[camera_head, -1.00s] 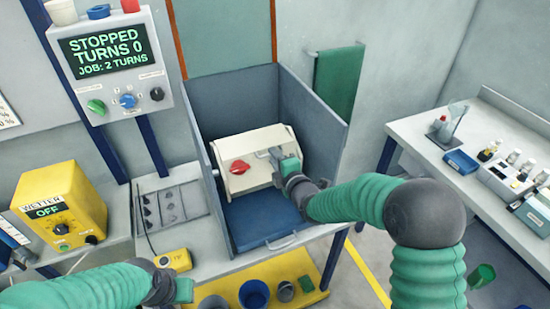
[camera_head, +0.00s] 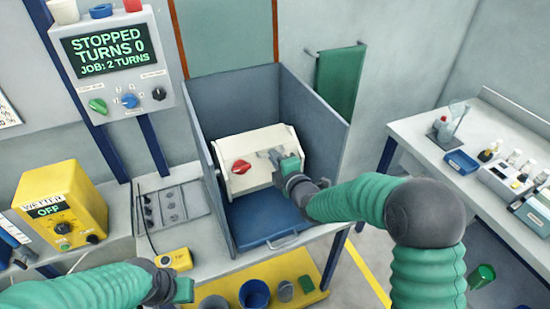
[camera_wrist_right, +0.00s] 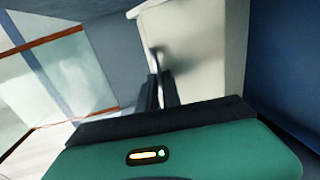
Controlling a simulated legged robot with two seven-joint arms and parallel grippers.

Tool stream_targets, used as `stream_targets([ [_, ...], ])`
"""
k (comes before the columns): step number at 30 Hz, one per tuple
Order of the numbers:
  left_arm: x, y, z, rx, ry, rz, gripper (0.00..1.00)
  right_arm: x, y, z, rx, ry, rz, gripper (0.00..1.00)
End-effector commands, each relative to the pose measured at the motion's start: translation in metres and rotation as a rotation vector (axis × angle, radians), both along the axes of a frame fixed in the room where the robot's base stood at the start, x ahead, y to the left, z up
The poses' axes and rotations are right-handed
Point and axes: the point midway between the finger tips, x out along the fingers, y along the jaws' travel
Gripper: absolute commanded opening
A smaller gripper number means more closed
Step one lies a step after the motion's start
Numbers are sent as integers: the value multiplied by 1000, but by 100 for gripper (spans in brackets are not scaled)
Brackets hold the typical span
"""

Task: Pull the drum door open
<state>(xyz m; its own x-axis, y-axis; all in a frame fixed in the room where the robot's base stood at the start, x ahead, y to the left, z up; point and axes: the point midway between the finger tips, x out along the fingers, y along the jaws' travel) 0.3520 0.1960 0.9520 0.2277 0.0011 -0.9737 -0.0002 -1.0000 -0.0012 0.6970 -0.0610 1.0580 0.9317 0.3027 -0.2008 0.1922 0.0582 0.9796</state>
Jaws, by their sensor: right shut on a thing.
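The cream drum (camera_head: 262,145) with its door facing me sits inside the blue-grey bay, a red knob (camera_head: 241,167) on its left part. My right gripper (camera_head: 276,158) is at the right part of the door, shut on what looks like the door handle, which its fingers mostly hide. In the right wrist view the two dark fingers (camera_wrist_right: 160,90) reach to a thin grey piece (camera_wrist_right: 153,60) in front of the cream surface (camera_wrist_right: 190,45). The door appears closed. My left gripper (camera_head: 184,290) is low at the left, over the bench front; its jaws are unclear.
Blue-grey panels (camera_head: 320,125) stand close around the drum, with a blue tray (camera_head: 262,218) below it. A control box (camera_head: 112,65) reading STOPPED hangs at upper left. A yellow wetter (camera_head: 60,205) and a grey tool tray (camera_head: 172,208) stand left. A side bench (camera_head: 425,135) is at right.

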Motion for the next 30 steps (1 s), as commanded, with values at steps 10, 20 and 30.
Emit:
stream_targets([
  [10, 0, 0, 0, 0, 0, 0, 33, -2, 2, -4, -1, 9, 4, 0],
  [20, 0, 0, 3, 0, 0, 0, 33, -2, 2, -1, -3, 15, 4, 0],
  [30, 0, 0, 12, 0, 0, 0, 33, -1, 2, 7, -14, 46, 4, 0],
])
